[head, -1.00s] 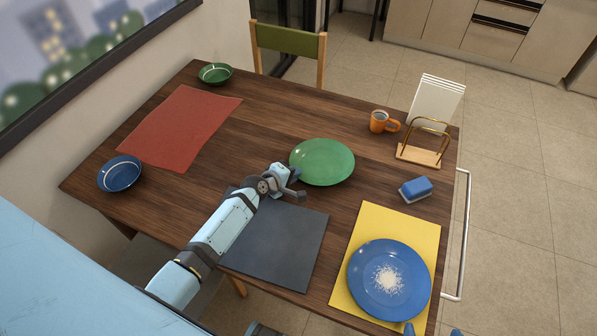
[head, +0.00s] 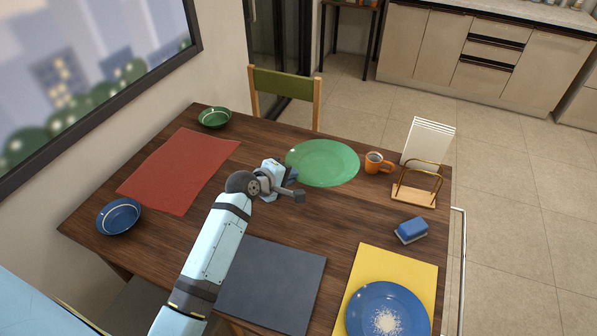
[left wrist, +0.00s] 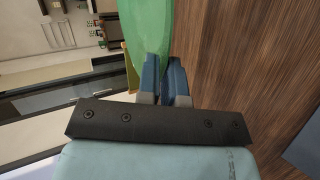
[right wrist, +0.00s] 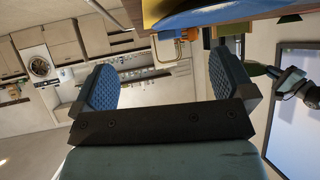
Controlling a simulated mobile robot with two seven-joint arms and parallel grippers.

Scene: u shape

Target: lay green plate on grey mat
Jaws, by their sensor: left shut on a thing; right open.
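The green plate (head: 322,163) is at the far middle of the table in the head view, its near-left rim at my left gripper (head: 293,184). My left gripper is shut on that rim; the left wrist view shows the plate (left wrist: 146,35) between the fingers (left wrist: 164,75). The plate appears raised above the wood. The grey mat (head: 275,285) lies bare at the near edge, closer to the camera than the gripper; a corner of it (left wrist: 304,150) shows in the left wrist view. My right gripper (right wrist: 165,85) is open and empty in the right wrist view.
A blue plate with white crumbs (head: 388,315) sits on a yellow mat (head: 395,262) right of the grey mat. A sponge (head: 411,230), orange mug (head: 378,163) and rack (head: 415,190) stand at right. A red mat (head: 180,170) and two bowls are at left.

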